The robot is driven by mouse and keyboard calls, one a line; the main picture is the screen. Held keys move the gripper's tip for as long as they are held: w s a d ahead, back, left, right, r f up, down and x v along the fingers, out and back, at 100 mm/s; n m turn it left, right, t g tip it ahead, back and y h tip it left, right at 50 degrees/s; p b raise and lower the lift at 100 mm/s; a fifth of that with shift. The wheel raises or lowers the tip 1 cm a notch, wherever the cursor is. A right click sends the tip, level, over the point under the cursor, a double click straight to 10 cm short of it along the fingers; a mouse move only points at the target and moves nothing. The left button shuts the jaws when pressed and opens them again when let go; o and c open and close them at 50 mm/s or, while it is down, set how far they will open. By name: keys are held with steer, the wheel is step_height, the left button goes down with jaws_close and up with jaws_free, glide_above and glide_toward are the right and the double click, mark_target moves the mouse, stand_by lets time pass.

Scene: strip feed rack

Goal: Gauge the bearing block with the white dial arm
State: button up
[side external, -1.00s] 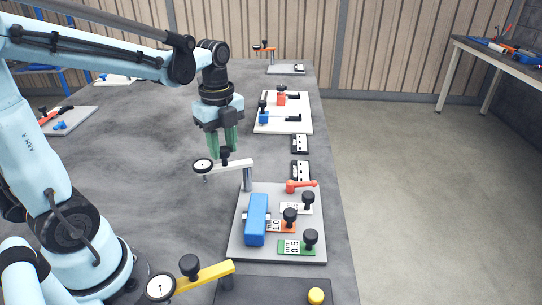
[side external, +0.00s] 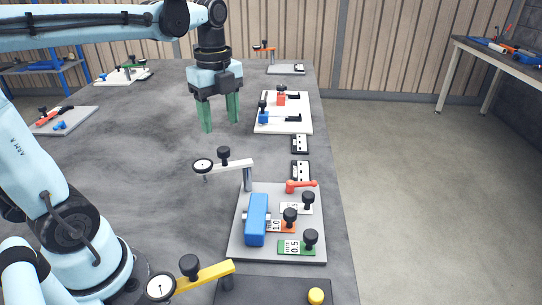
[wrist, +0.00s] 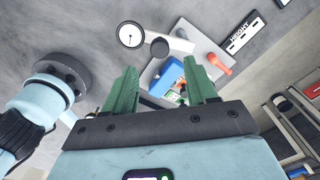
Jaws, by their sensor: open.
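The white dial arm (side external: 230,165) stands on a grey post at the back of a grey plate (side external: 238,242). Its round dial (side external: 203,166) hangs past the plate's left edge, over the table, and a black knob (side external: 224,153) sits on top. A blue block (side external: 257,220), likely the bearing block, is on the plate's left part, apart from the dial. My gripper (side external: 219,115) is open and empty, above and behind the dial arm. In the wrist view the dial arm (wrist: 176,41) and blue block (wrist: 168,77) lie beyond my green fingers; the block is partly hidden.
On the plate are black-knobbed gauge pieces on white, orange and green tags (side external: 296,247), and a red lever (side external: 301,185). A yellow dial arm (side external: 205,276) stands in front. A white plate (side external: 262,126) with blue and red parts lies behind. The table left of the plate is clear.

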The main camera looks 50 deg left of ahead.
steer(key=shift+r, duration=2.55)
steer(key=s+d+f+n+t, duration=0.1)
steer(key=d+f+n+t, duration=0.2)
steer(key=n, duration=0.6)
steer(key=s+d+f+n+t, duration=0.1)
steer(key=d+f+n+t, duration=0.3)
steer(key=f+n, duration=0.4)
steer(key=shift+s+d+n, duration=0.35)
steer(key=shift+d+n, duration=0.05)
steer(key=shift+n, duration=0.2)
